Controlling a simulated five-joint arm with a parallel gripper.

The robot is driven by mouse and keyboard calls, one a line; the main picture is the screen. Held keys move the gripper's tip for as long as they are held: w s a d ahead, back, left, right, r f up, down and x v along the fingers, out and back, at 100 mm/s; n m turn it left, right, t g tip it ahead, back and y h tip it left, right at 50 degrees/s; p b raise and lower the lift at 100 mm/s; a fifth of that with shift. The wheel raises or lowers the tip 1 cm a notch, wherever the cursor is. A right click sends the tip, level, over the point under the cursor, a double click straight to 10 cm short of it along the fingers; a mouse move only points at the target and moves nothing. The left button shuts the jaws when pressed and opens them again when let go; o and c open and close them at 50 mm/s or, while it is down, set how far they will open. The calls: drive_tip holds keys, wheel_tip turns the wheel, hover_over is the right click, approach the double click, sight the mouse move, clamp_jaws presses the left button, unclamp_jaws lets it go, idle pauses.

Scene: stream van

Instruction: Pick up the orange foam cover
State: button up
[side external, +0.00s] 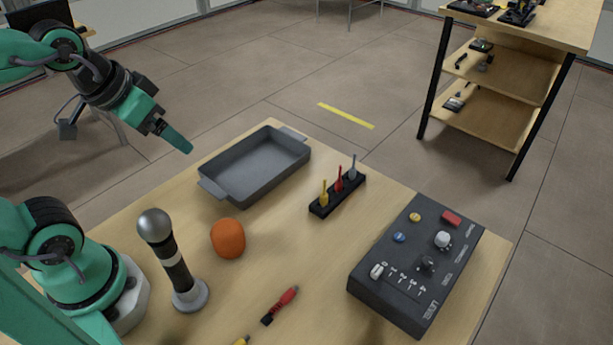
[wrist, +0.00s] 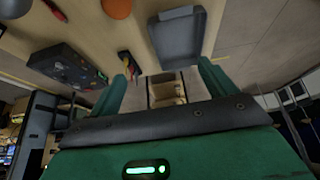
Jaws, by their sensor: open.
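The orange foam cover (side external: 228,238) is a rounded ball resting on the wooden table, between the microphone and the grey tray. It also shows in the wrist view (wrist: 117,8), cut off by the top edge. My gripper (side external: 178,141) is raised well above the table at the upper left, beyond the tray's left side and apart from the cover. In the wrist view my gripper (wrist: 162,78) has its two green fingers spread wide, with nothing between them.
A microphone (side external: 174,258) with a bare silver ball stands left of the cover. The grey tray (side external: 213,189) lies behind it. A black holder (side external: 323,208) with coloured plugs, a control box (side external: 390,312) and a red-and-black connector (side external: 284,301) are to the right and front.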

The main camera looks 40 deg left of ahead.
drive_tip(key=shift+w+f, duration=0.1)
drive_tip(key=n+g, duration=0.4)
drive_tip(key=g, duration=0.2)
hover_over(225, 229)
wheel_tip(225, 229, down, 15)
drive_tip(key=shift+w+r, duration=0.1)
drive_tip(key=shift+w, duration=0.05)
drive_tip(key=shift+f, duration=1.3)
drive_tip(key=shift+f, duration=0.1)
drive_tip(key=shift+f, duration=2.5)
